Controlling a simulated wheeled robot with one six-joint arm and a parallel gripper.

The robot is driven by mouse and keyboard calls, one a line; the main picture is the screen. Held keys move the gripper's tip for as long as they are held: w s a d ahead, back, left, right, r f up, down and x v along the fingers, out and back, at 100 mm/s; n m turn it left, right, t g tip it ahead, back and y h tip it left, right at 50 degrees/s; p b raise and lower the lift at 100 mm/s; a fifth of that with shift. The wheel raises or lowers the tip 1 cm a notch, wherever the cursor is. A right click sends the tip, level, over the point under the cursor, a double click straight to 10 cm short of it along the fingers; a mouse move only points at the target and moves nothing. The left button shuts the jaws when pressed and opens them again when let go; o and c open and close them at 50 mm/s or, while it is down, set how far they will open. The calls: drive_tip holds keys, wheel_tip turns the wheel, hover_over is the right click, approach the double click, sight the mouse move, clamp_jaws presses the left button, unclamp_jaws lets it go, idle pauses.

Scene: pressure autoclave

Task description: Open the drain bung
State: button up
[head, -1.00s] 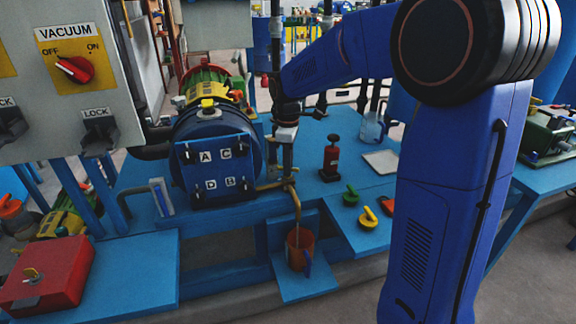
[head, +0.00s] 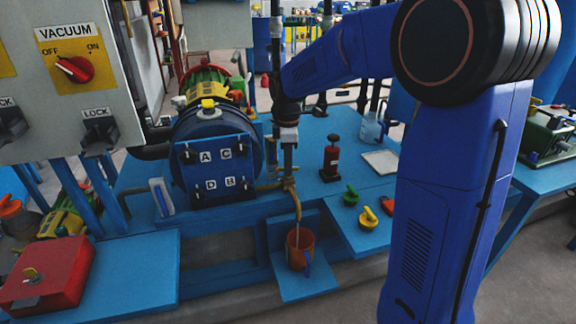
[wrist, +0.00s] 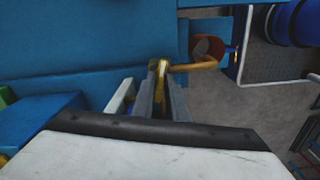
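The drain fitting is a brass pipe (head: 297,205) that bends down from the front of the blue bench below the autoclave (head: 215,150). My gripper (head: 289,181) points straight down at the top of this pipe. In the wrist view my two grey fingers (wrist: 162,80) stand on either side of an upright brass piece (wrist: 162,70), very close to it. Whether they press on it I cannot tell. The bung itself is not clearly distinct from the brass around it, and the fingers hide part of it.
An orange cup (head: 300,250) stands on a low blue shelf under the pipe's end. The autoclave door is close on the left.

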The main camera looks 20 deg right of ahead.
drive_tip(key=o, duration=0.4)
drive_tip(key=shift+c, duration=0.2)
drive_tip(key=shift+r, duration=0.1)
wheel_tip(320, 180, up, 17)
drive_tip(key=shift+r, duration=0.15)
idle(0.3)
drive_tip(key=s+d+f+m+t, duration=0.1)
drive_tip(key=s+f+m, duration=0.3)
drive_tip(key=s, duration=0.7)
drive_tip(key=s+d+f+m+t, duration=0.2)
drive_tip(key=s+f+m, duration=0.3)
drive_tip(key=s, duration=0.6)
drive_tip(key=s+d+f+m+t, duration=0.1)
drive_tip(key=s+d+f+m, duration=0.3)
drive_tip(key=s, duration=0.7)
drive_tip(key=shift+s+f+m+t, duration=0.2)
drive_tip(key=shift+f+m+t, duration=0.3)
drive_tip(key=shift+m, duration=0.6)
